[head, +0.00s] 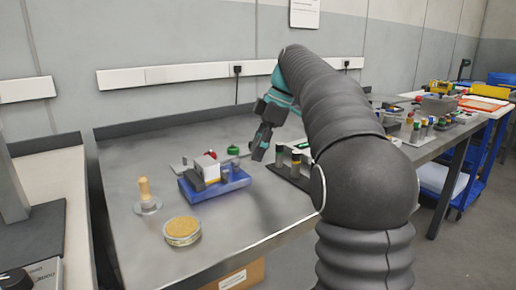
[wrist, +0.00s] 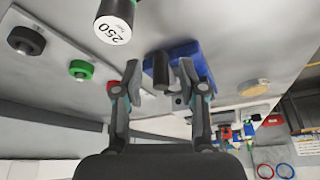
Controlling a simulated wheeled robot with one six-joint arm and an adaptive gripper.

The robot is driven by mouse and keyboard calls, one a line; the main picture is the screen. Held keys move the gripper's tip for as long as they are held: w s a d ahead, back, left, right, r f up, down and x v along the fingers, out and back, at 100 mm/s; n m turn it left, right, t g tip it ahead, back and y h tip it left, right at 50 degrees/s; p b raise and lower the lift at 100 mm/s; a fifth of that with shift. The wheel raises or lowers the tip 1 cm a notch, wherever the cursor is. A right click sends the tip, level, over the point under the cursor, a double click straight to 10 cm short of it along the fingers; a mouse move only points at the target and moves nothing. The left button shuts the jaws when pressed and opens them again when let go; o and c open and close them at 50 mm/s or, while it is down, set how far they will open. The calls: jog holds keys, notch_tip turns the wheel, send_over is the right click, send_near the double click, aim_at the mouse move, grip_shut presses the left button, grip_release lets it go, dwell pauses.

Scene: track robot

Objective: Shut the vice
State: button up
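A blue block-like fixture, which looks like the vice (head: 232,186), sits on the grey bench left of my gripper. It carries a white block and grey cylindrical parts on top. I cannot tell how wide its jaws stand apart. Its blue body (wrist: 186,48) also shows in the wrist view behind my fingers. My gripper (head: 259,148) is above the bench, right of the vice, fingers pointing down. In the wrist view my gripper (wrist: 160,78) is open, and a dark cylindrical part (wrist: 161,66) appears between the fingertips. I cannot tell whether they touch it.
A black post with a white top marked 250 (wrist: 117,22) stands close to my gripper. Green (head: 233,150) and red (head: 211,154) knobs lie behind the vice. A wooden peg (head: 145,188) and a cork-coloured disc (head: 182,228) are at the left front.

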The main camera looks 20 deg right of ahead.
jog(key=v, duration=0.7)
jog(key=shift+r, duration=0.3)
dwell(0.5)
